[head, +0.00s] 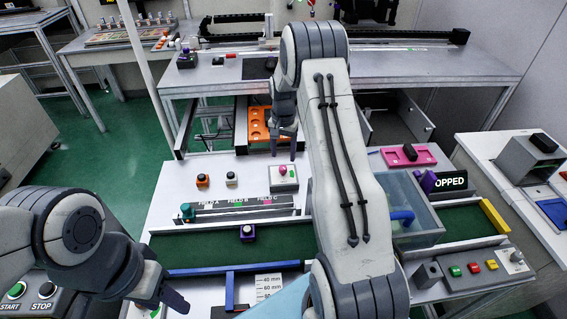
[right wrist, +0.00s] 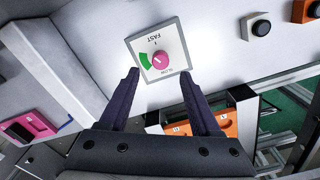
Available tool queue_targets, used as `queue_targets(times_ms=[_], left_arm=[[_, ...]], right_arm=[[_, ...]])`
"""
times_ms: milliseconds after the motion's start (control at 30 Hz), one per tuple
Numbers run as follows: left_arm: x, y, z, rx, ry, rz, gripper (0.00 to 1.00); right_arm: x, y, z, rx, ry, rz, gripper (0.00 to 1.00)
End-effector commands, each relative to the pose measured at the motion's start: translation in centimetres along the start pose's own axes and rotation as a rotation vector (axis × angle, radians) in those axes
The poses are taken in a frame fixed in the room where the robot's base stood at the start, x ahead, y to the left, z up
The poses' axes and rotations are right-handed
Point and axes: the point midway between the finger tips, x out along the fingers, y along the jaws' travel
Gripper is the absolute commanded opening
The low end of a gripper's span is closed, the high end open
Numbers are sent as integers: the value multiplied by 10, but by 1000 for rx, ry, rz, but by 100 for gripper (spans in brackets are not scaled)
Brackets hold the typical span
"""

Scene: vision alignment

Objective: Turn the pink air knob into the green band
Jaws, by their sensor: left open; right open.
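The pink air knob (head: 283,169) sits on a small pale square plate (head: 284,184) on the white worktop. In the right wrist view the knob (right wrist: 160,60) has a green band (right wrist: 145,61) beside it on the left, with FAST and SLOW lettering on the plate. The knob's exact pointer direction is too small to tell. My right gripper (head: 283,150) is open and empty; its fingertips (right wrist: 160,74) stand on either side of the knob's line, apart from the knob. My left gripper (head: 168,300) is open and empty at the lower left, far from the knob.
An orange tray (head: 258,124) lies behind the knob plate. A pink tray (head: 408,156) lies right.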

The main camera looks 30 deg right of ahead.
Motion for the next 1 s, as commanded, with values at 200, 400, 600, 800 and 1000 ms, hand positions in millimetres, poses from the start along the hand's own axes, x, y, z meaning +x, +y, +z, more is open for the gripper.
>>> queue_targets(times_ms=[200,400,600,800,1000], left_arm=[[-8,1,0,0,0,0,50],[-10,1,-1,0,0,0,50],[-10,1,-1,0,0,0,50],[-10,1,-1,0,0,0,50],[-10,1,-1,0,0,0,50]], right_arm=[[38,0,1,-1,-3,2,64],[54,0,1,-2,0,0,64],[57,0,1,-2,0,0,64],[56,0,1,-2,0,0,26],[56,0,0,-3,0,0,0]])
